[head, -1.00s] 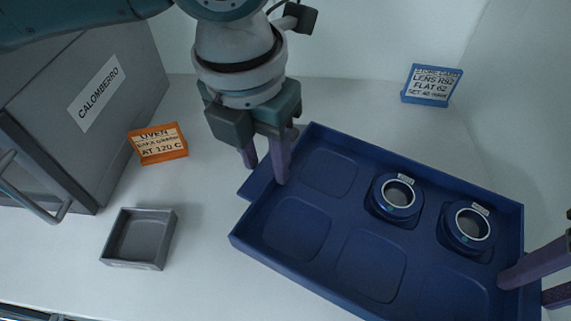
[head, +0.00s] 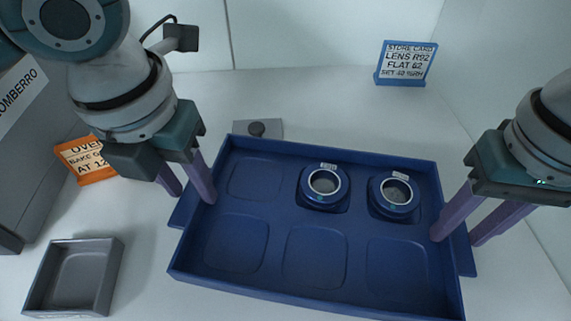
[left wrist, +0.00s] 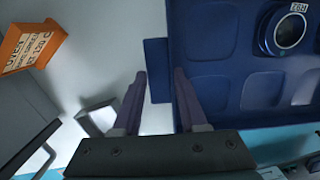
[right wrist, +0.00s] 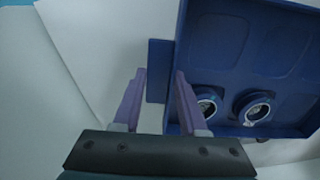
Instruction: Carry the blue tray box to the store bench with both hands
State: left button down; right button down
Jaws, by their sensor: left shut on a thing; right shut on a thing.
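The blue tray box (head: 262,290) has shallow square pockets. Two round blue lens mounts (head: 324,186) (head: 395,196) sit in pockets of its far row; the other pockets I see are empty. My left gripper (head: 192,198) is shut on the tray's left end, its fingers either side of the wall and tab (left wrist: 157,70). My right gripper (head: 455,238) is shut on the tray's right end in the same way, at the tab (right wrist: 158,70). I cannot tell whether the tray touches the surface below.
A small grey open box (head: 78,275) stands at the left, near a grey oven (head: 20,150) and an orange oven card (head: 88,160). A blue store card (head: 405,63) stands at the back.

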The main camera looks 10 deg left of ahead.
aim_at(192, 198)
pick_arm(q)
jog(key=shift+f, duration=0.1)
pick_arm(e)
jog(key=shift+f, duration=0.1)
